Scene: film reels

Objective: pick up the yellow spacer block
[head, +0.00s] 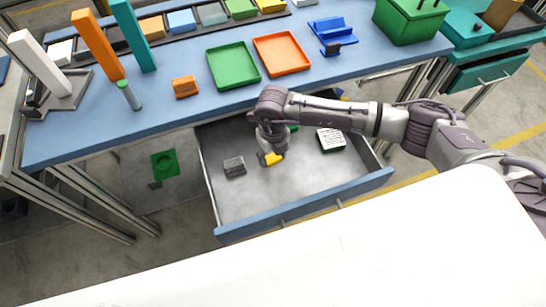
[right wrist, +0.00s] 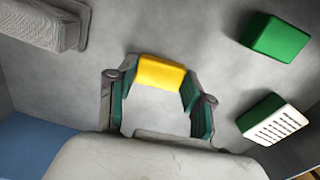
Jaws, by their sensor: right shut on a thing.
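The yellow spacer block (head: 271,159) is inside the open drawer, near its middle. My right gripper (head: 265,152) is at the block, reaching down into the drawer. In the right wrist view the yellow block (right wrist: 160,73) sits between the fingertips of my right gripper (right wrist: 157,84), which are shut on it. I cannot tell whether the block touches the drawer floor. My left gripper is not in view.
The open drawer (head: 300,217) also holds a grey ridged block (head: 234,166), a green block (right wrist: 276,39) and a green block with a white lined face (head: 331,140). The blue bench (head: 130,133) above carries green (head: 233,66) and orange (head: 282,53) trays.

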